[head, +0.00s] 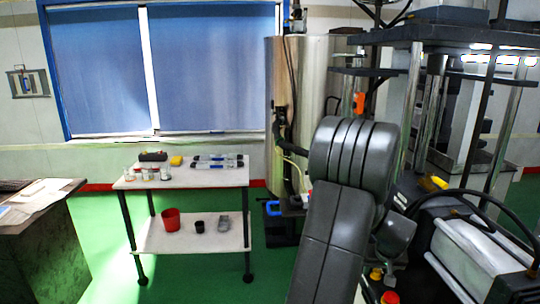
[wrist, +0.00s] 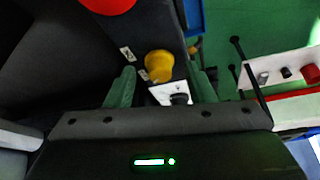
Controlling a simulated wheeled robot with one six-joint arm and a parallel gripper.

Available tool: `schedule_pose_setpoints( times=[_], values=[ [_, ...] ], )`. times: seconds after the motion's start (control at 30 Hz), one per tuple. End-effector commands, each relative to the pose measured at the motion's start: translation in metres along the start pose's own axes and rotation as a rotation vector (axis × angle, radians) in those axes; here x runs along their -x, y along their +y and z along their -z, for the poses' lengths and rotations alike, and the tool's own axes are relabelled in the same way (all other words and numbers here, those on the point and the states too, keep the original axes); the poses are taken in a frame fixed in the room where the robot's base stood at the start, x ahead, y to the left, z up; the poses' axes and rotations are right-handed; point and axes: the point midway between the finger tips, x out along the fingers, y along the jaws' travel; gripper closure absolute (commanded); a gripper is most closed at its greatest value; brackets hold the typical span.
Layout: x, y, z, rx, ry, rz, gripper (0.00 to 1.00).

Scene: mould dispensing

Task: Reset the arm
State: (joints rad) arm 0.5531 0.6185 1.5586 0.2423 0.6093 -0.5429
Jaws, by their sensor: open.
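My arm (head: 340,220) shows in the head view as thick dark grey links, raised and bent in front of the machinery. My gripper (wrist: 161,72) shows in the wrist view with its two green fingers apart. I see nothing held between them. A yellow round knob (wrist: 158,64) and a small white panel with a black knob (wrist: 178,97) appear beyond the gap between the fingers; their distance from the fingertips is unclear. I cannot make out the fingers in the head view.
A two-tier white trolley (head: 190,178) holds small jars above and a red cup (head: 171,219) below. A dark desk (head: 40,240) stands at left. A steel tank (head: 300,90) and a metal-column frame (head: 410,100) crowd the right. Green floor is clear between desk and trolley.

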Motion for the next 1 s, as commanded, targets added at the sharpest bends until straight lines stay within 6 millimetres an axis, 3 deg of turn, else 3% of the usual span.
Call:
schedule_pose_setpoints(
  times=[1.0],
  values=[
    [-0.0021,-0.0033,-0.0002,-0.421,0.0,-0.174,0.51]
  ],
)
